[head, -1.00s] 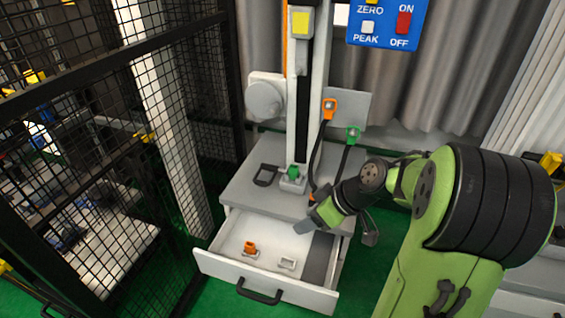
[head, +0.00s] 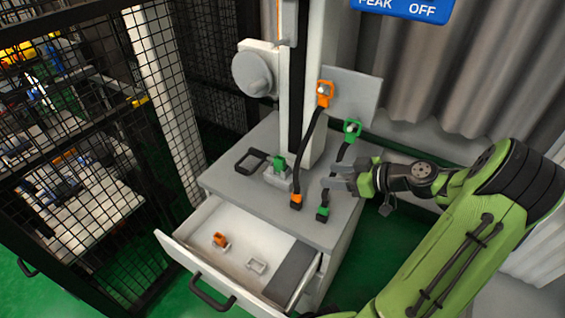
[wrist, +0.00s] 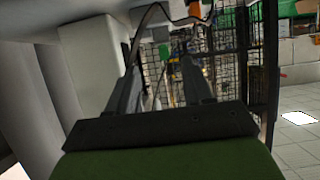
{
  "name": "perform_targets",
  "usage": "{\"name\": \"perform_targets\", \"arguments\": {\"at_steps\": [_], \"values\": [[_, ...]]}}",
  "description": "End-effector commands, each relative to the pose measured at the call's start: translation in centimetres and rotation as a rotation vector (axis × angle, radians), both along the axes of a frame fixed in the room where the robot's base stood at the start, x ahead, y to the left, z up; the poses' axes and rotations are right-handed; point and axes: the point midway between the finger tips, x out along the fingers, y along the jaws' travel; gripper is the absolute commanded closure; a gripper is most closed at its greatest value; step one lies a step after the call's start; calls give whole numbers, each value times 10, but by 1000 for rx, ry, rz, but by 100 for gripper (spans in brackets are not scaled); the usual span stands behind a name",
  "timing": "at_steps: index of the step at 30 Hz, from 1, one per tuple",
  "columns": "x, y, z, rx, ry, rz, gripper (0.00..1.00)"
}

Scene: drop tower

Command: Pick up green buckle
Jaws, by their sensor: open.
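A green buckle piece (head: 322,213) lies at the lower end of a dark strap on the grey cabinet top in the head view. The strap's upper end has a green ring-shaped piece (head: 352,129) against a grey panel. My gripper (head: 338,178) is open and empty, beside the strap between these two green pieces. The head view does not settle whether it touches the strap. In the wrist view the gripper (wrist: 160,72) shows both fingers apart, with a small green thing (wrist: 164,50) beyond them; I cannot tell which green part it is.
An orange-ended strap (head: 325,94) hangs just left of the green one. A green block (head: 279,163) sits at the tower's foot (head: 277,178), near a black frame (head: 250,161). The open drawer (head: 185,258) juts forward, holding an orange piece (head: 219,240) and a pale frame (head: 257,266).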

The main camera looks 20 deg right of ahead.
Motion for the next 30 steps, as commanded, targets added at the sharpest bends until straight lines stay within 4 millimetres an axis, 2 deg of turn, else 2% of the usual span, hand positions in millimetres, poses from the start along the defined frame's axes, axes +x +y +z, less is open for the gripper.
{"name": "perform_targets", "arguments": {"at_steps": [12, 19, 24, 30], "values": [[77, 52, 2, 0, 0, 5, 49], [102, 69, 2, 0, 0, 4, 49], [128, 86, -17, 1, 1, 4, 49], [137, 91, -22, -1, 1, 0, 49]]}}
